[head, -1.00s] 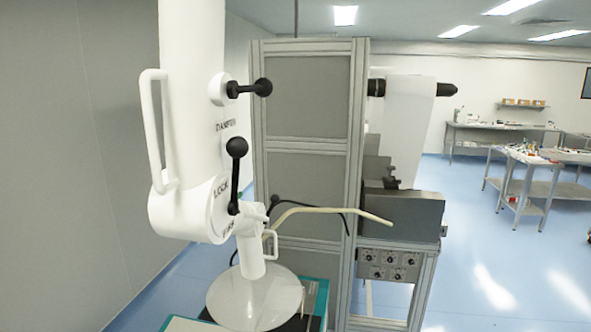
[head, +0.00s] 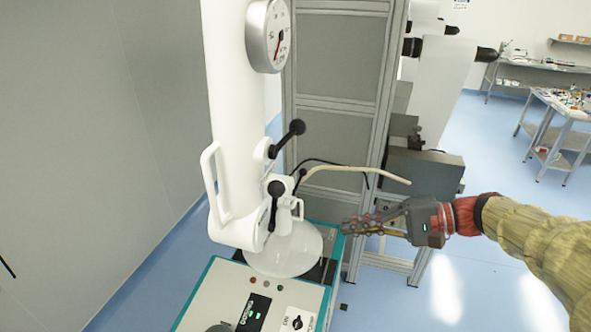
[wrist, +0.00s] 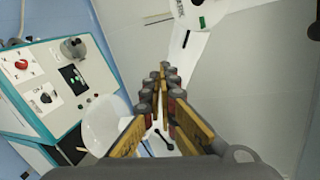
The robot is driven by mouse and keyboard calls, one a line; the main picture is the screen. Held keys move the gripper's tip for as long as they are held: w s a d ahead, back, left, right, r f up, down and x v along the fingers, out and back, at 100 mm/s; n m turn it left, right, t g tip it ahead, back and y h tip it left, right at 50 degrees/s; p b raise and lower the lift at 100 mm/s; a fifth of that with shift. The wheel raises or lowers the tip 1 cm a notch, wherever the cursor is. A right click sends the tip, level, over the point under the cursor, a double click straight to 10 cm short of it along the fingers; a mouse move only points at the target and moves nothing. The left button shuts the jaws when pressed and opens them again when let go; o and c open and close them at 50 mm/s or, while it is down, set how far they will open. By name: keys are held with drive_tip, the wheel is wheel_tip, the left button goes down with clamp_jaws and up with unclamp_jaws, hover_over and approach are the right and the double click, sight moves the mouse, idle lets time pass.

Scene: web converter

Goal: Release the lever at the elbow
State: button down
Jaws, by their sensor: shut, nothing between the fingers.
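A white arm-like column (head: 235,110) stands upright on the left. At its lower elbow joint is the black lever (head: 275,205), its ball knob up and its stem pointing down. A second black ball-knob lever (head: 288,138) sticks out to the upper right of it. My gripper (head: 345,226) is shut and empty, to the right of the elbow lever and apart from it, pointing left. Its fingers also show in the wrist view (wrist: 163,75). A small dark lever-like part (wrist: 162,138) shows between and below the fingers there, but I cannot tell which lever it is.
Below the joint, a white disc (head: 285,255) sits above a teal-edged control box (head: 225,290). A round gauge (head: 270,38) is high on the column. A cream curved tube (head: 355,172) and a grey frame (head: 385,110) stand behind.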

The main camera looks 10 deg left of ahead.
sight(276, 208)
wheel_tip(276, 208, up, 10)
drive_tip(key=a+n+y, duration=0.1)
drive_tip(key=n+y, duration=0.2)
drive_tip(key=y, duration=0.1)
drive_tip(key=s+a+g+p, duration=0.1)
drive_tip(key=s+a+p, duration=0.3)
drive_tip(key=a, duration=0.7)
drive_tip(key=shift+s+r, duration=0.2)
drive_tip(key=shift+s, duration=0.05)
drive_tip(key=shift+d, duration=0.1)
drive_tip(key=shift+b, duration=0.3)
